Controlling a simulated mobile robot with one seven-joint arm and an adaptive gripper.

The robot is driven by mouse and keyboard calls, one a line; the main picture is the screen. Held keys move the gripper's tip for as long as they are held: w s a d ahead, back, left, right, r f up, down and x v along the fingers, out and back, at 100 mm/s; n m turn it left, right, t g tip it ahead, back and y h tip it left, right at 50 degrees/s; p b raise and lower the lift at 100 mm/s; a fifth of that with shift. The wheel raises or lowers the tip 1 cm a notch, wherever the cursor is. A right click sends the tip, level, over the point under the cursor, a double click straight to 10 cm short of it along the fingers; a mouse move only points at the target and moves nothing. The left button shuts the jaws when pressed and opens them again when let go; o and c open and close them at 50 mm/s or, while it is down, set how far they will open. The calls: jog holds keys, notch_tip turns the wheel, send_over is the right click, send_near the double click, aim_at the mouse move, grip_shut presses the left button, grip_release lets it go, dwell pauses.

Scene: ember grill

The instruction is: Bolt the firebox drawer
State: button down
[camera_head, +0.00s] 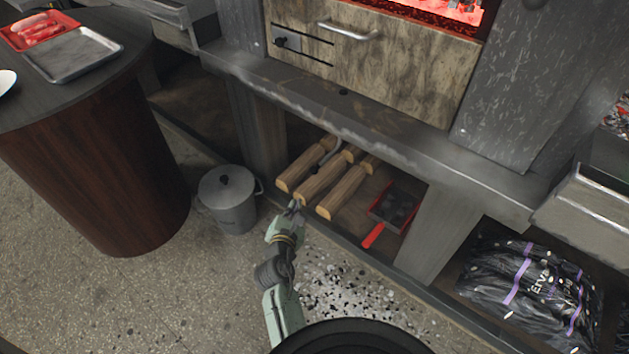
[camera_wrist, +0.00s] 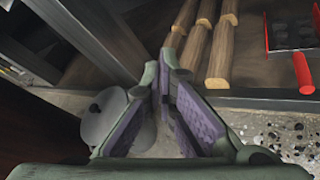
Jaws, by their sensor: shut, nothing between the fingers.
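The firebox drawer (camera_head: 405,65) is a stained, pale panel below the glowing coals in the head view, with a metal bar handle (camera_head: 347,32) at its upper middle. Near its left edge is a small bolt plate with a dark knob (camera_head: 281,41), between two dark slots. I cannot tell the bolt's exact position. My gripper (camera_head: 297,204) is shut and empty, low in front of the log shelf, well below the drawer and apart from it. In the wrist view my green fingers with purple pads (camera_wrist: 164,68) point toward the shelf; the drawer is not in that view.
Split logs (camera_head: 320,180) and a red shovel with coals (camera_head: 396,207) lie on the low shelf. A lidded metal bin (camera_head: 230,200) stands left of my arm. A round table (camera_head: 95,140) is farther left, a charcoal bag (camera_head: 530,290) at right. A ledge (camera_head: 350,112) juts below the drawer.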

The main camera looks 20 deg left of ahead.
jog(key=w+p, duration=0.1)
jog(key=w, duration=0.8)
jog(key=shift+w+r+p, duration=0.25)
jog(key=shift+r+p, duration=0.1)
jog(key=shift+r, duration=0.1)
dwell(0.3)
